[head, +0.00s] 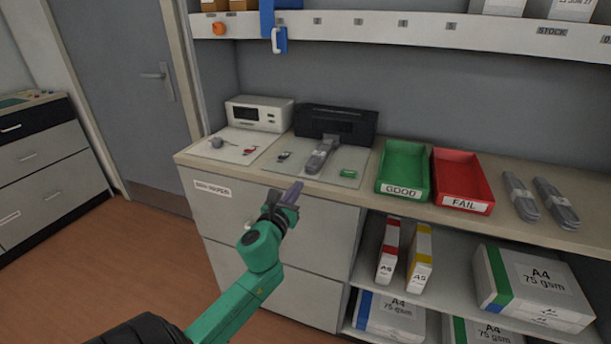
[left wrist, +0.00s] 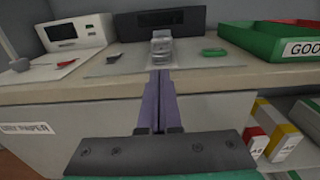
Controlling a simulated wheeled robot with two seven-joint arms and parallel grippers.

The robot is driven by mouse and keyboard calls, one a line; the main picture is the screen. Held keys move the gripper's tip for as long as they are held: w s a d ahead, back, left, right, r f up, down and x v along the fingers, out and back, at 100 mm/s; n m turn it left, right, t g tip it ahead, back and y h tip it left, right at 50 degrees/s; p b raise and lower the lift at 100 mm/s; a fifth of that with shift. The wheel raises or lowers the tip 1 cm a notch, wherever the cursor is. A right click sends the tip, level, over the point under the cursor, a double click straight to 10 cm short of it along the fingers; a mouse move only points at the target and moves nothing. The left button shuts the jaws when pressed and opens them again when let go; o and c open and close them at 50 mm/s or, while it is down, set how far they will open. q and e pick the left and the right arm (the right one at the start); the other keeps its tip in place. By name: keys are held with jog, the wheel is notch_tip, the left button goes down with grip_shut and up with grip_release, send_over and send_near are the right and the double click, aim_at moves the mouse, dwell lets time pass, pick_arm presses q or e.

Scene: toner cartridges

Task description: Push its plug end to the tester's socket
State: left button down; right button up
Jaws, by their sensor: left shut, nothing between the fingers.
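The socket itself is not clear. My right gripper is not in view.
A green GOOD tray (head: 389,187) and a red FAIL tray (head: 437,200) stand right of the mat. A white device (head: 259,113) stands left. A green piece (head: 348,174) lies beside the lead. A shelf hangs above.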

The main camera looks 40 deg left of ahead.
aim_at(309, 170)
pick_arm(q)
jog(key=x, duration=0.6)
jog(key=shift+w+a, duration=0.1)
jog(key=shift+w, duration=0.35)
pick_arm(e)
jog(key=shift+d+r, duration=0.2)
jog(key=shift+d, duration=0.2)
pick_arm(q)
jog(key=shift+w+a, duration=0.1)
jog(key=shift+w+a, duration=0.25)
jog(key=shift+w, duration=0.4)
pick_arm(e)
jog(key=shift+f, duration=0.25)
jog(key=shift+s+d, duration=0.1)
